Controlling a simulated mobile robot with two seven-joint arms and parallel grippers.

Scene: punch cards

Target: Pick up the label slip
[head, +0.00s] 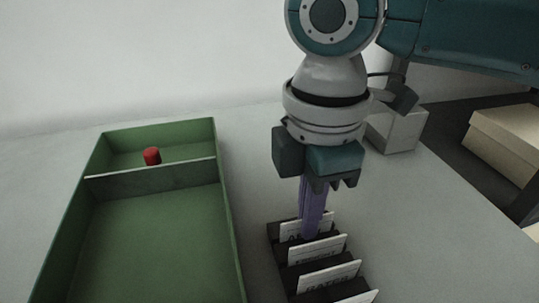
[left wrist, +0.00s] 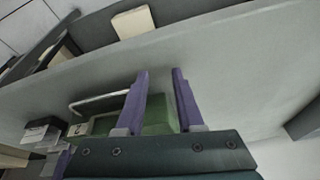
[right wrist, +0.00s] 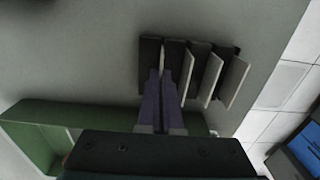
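White printed slips stand tilted in a black slotted rack (head: 275,235) at the bottom centre of the head view. The rearmost slip (head: 291,229) has a few printed letters, partly hidden by my fingers. My right gripper (head: 312,230) points down at this slip, one purple finger in front of it. In the right wrist view, my right gripper (right wrist: 160,74) has its fingers close together with only a narrow gap, at the end slot of the rack (right wrist: 150,49); it appears shut on the slip. My left gripper (left wrist: 160,72) is open and empty, away from the rack.
A pale box (head: 396,130) stands behind my right gripper. A tan box (head: 507,140) is at the right. Bare table lies right of the rack.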

